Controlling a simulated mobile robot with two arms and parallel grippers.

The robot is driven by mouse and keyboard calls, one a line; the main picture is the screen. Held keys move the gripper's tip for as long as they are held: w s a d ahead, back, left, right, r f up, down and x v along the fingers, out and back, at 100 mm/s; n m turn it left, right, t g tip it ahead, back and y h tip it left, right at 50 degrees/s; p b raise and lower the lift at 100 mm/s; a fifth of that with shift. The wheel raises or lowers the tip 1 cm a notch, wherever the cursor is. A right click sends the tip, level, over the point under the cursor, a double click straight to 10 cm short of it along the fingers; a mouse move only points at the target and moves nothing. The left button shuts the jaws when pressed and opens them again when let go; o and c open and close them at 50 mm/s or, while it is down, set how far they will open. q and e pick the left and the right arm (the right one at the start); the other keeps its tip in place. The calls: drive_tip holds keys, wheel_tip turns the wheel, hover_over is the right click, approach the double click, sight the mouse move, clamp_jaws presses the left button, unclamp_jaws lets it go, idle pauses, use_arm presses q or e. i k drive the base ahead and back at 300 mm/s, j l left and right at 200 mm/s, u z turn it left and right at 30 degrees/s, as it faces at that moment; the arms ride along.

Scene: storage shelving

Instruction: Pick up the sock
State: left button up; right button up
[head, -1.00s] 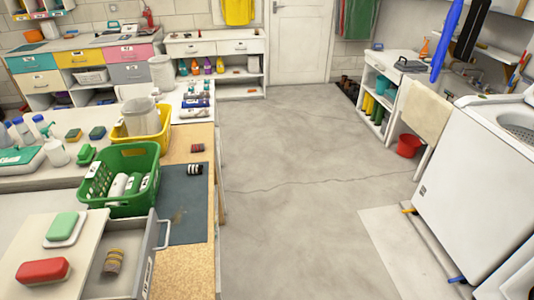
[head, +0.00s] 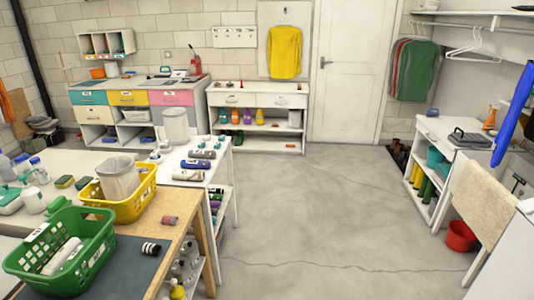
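Small rolled striped items that look like rolled socks lie on the near wooden table. A black-and-white one (head: 151,248) rests at the edge of the dark mat (head: 105,275). A reddish-grey one (head: 170,220) lies further back on the bare wood. I cannot tell which is the task's sock. Neither of my grippers is in view.
A green basket (head: 85,231) holding white items and a yellow basket (head: 130,207) with a grey bin stand left of the rolls. A white table (head: 215,158) with rolled cloths stands behind. The concrete floor (head: 320,215) is clear in the middle. A red bucket (head: 461,236) stands right.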

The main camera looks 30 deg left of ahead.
sight(148, 248)
drive_tip(key=i+u, duration=0.4)
drive_tip(key=i, duration=0.15)
drive_tip(key=i+l+u, duration=0.15)
drive_tip(key=i+u, duration=0.7)
drive_tip(key=i+l+u, duration=0.1)
drive_tip(key=u, duration=0.35)
drive_tip(key=i+l+u, duration=0.2)
drive_tip(key=u, duration=0.2)
drive_tip(key=i+l+u, duration=0.3)
drive_tip(key=u, duration=0.15)
drive_tip(key=i+l+u, duration=0.2)
drive_tip(key=l+u, duration=0.2)
drive_tip(key=i+l+u, duration=0.15)
drive_tip(key=l+u, duration=0.25)
drive_tip(key=j, duration=0.1)
